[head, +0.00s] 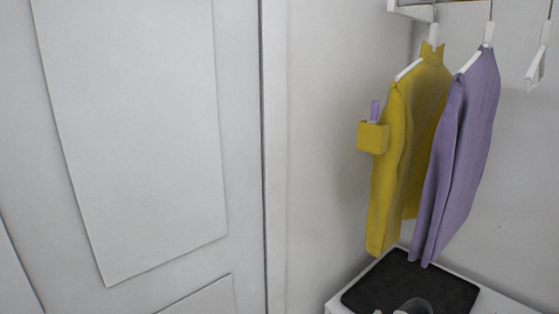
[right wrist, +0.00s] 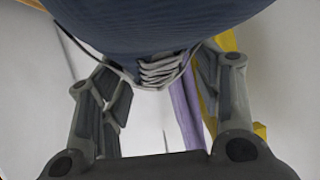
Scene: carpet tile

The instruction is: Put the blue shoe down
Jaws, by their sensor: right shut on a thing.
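The blue shoe (right wrist: 165,25) fills the top of the right wrist view, dark blue with a pale edge and pale lace-like strips. My right gripper (right wrist: 160,72) is shut on it, with one finger on each side. The far part of the shoe is cut off by the picture edge. My left gripper is in neither view. The head view does not clearly show the shoe or either gripper.
A black mat (head: 398,279) lies on a white bench (head: 340,301) at the lower right. Small grey and white shapes at its front edge are cut off. A yellow garment (head: 405,150) and a purple garment (head: 465,150) hang above. A white door (head: 140,130) stands left.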

